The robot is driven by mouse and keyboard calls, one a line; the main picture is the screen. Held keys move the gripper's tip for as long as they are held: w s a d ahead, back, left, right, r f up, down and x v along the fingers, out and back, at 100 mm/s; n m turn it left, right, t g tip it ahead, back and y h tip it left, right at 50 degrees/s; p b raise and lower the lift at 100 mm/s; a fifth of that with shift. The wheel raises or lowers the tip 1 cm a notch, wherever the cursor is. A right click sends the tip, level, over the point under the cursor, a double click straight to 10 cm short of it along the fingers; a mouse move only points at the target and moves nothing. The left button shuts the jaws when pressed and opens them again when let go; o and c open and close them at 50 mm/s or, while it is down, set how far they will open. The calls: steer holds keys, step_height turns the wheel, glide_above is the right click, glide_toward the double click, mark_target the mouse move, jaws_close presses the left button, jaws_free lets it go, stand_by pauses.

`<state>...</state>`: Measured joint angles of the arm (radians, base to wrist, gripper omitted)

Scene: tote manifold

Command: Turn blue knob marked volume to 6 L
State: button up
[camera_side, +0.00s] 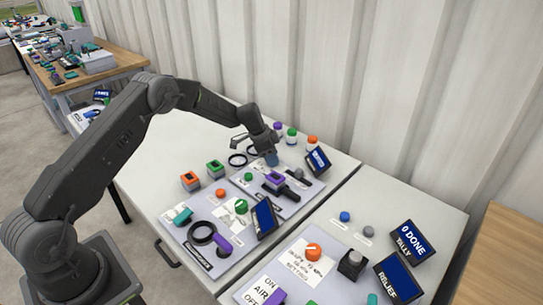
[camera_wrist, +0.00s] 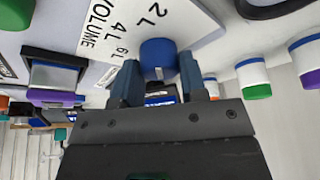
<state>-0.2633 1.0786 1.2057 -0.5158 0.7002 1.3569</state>
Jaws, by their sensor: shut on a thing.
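The blue knob (camera_wrist: 158,55) stands on a white dial card (camera_wrist: 125,30) printed VOLUME, 2 L, 4 L and 6 L. In the wrist view the card is seen upside down to the side of the knob. My gripper (camera_wrist: 158,76) is shut on the blue knob, one finger on each side. A pale mark shows on the knob between the fingers, but I cannot tell which number it points at. In the side view my gripper (camera_side: 265,148) reaches down over the knob (camera_side: 271,159), which is partly hidden.
A tilted blue display (camera_side: 318,159) is to the right. A purple switch (camera_side: 274,178) sits in front. The tally display (camera_side: 408,243) reads 0 DONE.

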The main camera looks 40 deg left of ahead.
steer(key=n+t+y, duration=0.1)
steer(key=n, duration=0.3)
steer(key=shift+d+r+n, duration=0.1)
steer(key=shift+d+n, duration=0.05)
steer(key=shift+n, duration=0.25)
steer(key=n+y, duration=0.1)
steer(key=n, duration=0.1)
steer(key=n+y, duration=0.1)
steer(key=n, duration=0.2)
steer(key=shift+d+y, duration=0.1)
steer(key=shift+y, duration=0.2)
steer(key=n, duration=0.2)
steer(key=n+y, duration=0.1)
steer(key=n, duration=0.1)
steer(key=shift+w+n+y, duration=0.1)
steer(key=shift+n+y, duration=0.2)
steer(key=shift+n, duration=0.1)
steer(key=shift+n+g+y, duration=0.35)
steer(key=shift+n+g, duration=0.05)
steer(key=shift+n, duration=0.7)
steer(key=shift+n+g+y, duration=0.35)
steer(key=shift+n+g, duration=0.05)
steer(key=shift+n, duration=0.7)
steer(key=o, duration=0.9)
steer(key=v, duration=1.3)
steer(key=shift+d+r, duration=0.15)
steer(key=shift+r, duration=0.25)
